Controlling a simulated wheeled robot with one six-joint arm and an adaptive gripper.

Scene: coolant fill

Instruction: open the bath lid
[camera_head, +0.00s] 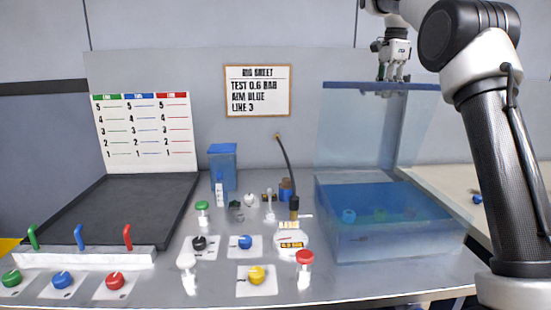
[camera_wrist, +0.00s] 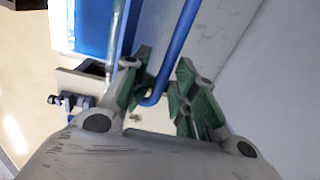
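The bath (camera_head: 385,235) is a clear tank with blue liquid at the right of the bench in the head view. Its lid, a clear panel (camera_head: 350,130) with a blue top edge (camera_head: 350,86), stands raised at the back of the tank. My gripper (camera_head: 392,78) is at the top edge of the lid, toward its right end. In the wrist view my gripper (camera_wrist: 158,80) has its green-padded fingers apart.
Several small coloured items sit in the bath. Left of it are knobs (camera_head: 257,275), a blue container (camera_head: 222,165) and a hose (camera_head: 288,165). A dark tray (camera_head: 140,205) lies farther left. A wall stands close behind the raised lid.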

